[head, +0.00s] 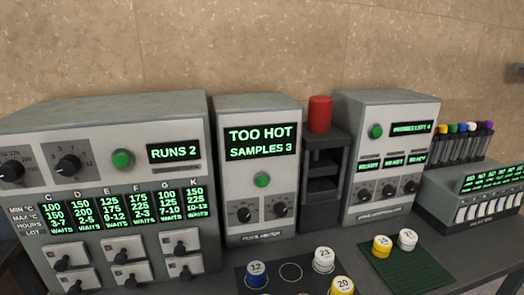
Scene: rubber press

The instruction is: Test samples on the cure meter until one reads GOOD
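A grey box in the middle (258,170) has a display (260,142) reading TOO HOT and SAMPLES 3, a green button (262,180) and two black dials; its name label is too small to read surely. Numbered samples stand in front: a blue one marked 12 (256,276), a white one that seems marked 23 (323,260) and a yellow one marked 20 (342,286), cut by the bottom edge. A yellow sample (382,246) and a white sample (407,240) stand on a green mat (415,272); their numbers are unclear. Neither gripper is in view.
The left machine (110,160) shows RUNS 2 above a lettered table and several switches. A dark shelf (324,160) bears a red cylinder (320,114). The right machine (385,165) has small displays. Several capped tubes (462,145) stand behind a switch panel (480,200) at far right. An empty ring (290,272) lies between samples.

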